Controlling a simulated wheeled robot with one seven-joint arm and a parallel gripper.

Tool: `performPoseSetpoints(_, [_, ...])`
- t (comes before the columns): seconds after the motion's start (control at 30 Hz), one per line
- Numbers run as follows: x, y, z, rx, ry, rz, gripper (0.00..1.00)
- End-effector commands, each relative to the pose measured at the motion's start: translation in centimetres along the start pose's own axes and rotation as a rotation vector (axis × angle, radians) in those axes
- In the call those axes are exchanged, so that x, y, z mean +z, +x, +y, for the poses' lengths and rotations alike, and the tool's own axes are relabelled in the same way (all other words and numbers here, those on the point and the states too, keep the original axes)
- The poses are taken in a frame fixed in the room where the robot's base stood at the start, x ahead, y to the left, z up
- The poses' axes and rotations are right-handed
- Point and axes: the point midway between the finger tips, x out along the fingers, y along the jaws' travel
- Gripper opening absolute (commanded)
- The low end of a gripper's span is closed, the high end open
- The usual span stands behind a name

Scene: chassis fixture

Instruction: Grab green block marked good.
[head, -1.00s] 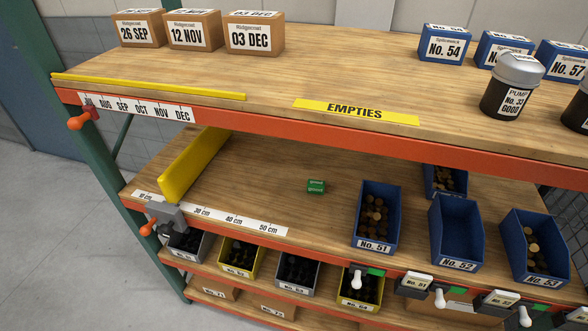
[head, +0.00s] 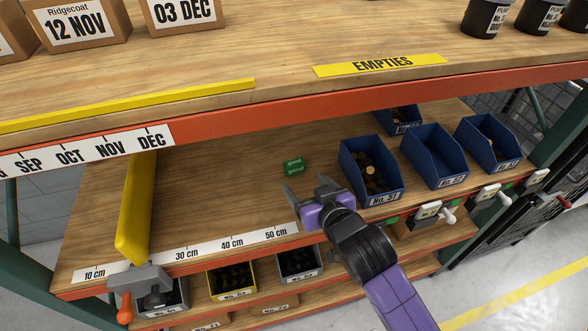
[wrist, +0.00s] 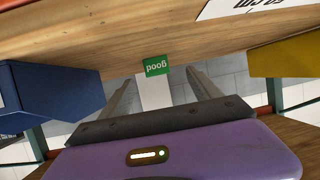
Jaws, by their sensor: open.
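The green block marked "good" (head: 294,167) lies on the lower wooden shelf (head: 225,190), left of the blue bin No. 51. My gripper (head: 307,187) is open and empty, just on the near side of the block in the head view. In the wrist view the block (wrist: 157,67) appears with its label upside down, beyond my fingertips (wrist: 164,79) and roughly in line with the gap between them. The fingers look apart from the block. Nothing covers it.
The blue bin No. 51 (head: 371,170) holds round brown pieces close to the right. A yellow divider (head: 137,210) stands at the left. A ruler strip (head: 190,251) runs along the front edge. The upper shelf's orange beam (head: 300,112) overhangs behind. The shelf left of the block is clear.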

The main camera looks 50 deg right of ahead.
Motion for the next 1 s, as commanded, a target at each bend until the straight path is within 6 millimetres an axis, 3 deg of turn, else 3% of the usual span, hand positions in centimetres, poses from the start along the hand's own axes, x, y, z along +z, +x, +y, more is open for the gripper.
performPoseSetpoints(0.2, [-1.1, 1.9, 0.9, 0.033, 0.018, -0.005, 0.73])
performPoseSetpoints(0.73, [-1.6, 8.2, 0.7, 0.031, 0.017, -0.006, 0.73])
performPoseSetpoints(1.0, [-1.5, 9.0, 0.7, 0.031, 0.017, -0.006, 0.73])
